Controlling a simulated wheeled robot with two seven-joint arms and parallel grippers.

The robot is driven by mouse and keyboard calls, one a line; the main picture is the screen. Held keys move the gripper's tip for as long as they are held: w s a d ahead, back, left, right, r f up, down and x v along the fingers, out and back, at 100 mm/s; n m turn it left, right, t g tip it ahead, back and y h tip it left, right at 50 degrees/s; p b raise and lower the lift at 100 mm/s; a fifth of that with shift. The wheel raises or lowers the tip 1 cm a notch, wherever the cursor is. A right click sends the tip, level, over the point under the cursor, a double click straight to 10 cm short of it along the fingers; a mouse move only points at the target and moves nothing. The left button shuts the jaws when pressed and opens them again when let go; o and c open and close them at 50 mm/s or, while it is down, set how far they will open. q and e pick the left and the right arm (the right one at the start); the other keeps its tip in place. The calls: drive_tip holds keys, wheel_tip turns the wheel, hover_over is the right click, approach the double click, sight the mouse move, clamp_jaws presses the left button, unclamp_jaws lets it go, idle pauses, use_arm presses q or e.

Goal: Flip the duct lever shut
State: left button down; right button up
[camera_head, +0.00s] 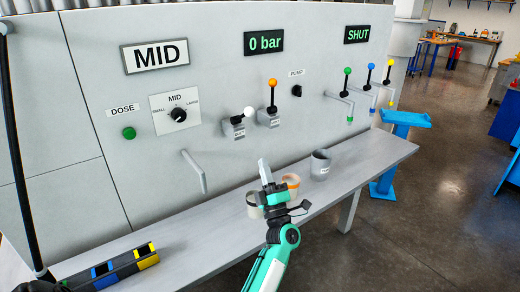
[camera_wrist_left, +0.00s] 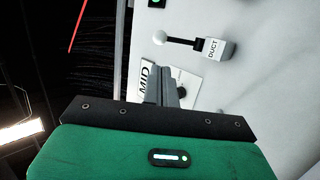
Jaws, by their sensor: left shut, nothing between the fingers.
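The duct lever (camera_head: 240,118) sits on the grey panel, with a white ball knob on a short dark arm leaning out to the right of its grey base. In the left wrist view the duct lever (camera_wrist_left: 180,40) shows its white ball, dark arm and a grey block marked DUCT. My left gripper (camera_head: 264,166) is shut and empty, below the lever and apart from it, over the bench. Its closed fingers (camera_wrist_left: 164,88) also show in the left wrist view, pointing towards the panel. My right gripper is not in view.
An upright orange-knobbed lever (camera_head: 272,96) stands just right of the duct lever. Several coloured taps are at the right. The panel around the duct lever is clear.

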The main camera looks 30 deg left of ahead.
use_arm(q)
drive_tip(key=p, duration=0.6)
approach(251, 116)
drive_tip(key=x, duration=0.5)
drive_tip(key=shift+a+r, duration=0.1)
drive_tip(key=shift+a, duration=0.05)
drive_tip(key=shift+w+a+r+p, duration=0.35)
drive_tip(key=shift+w+a+p, duration=0.1)
drive_tip(key=shift+a+p, duration=0.1)
drive_tip(key=shift+w, duration=0.1)
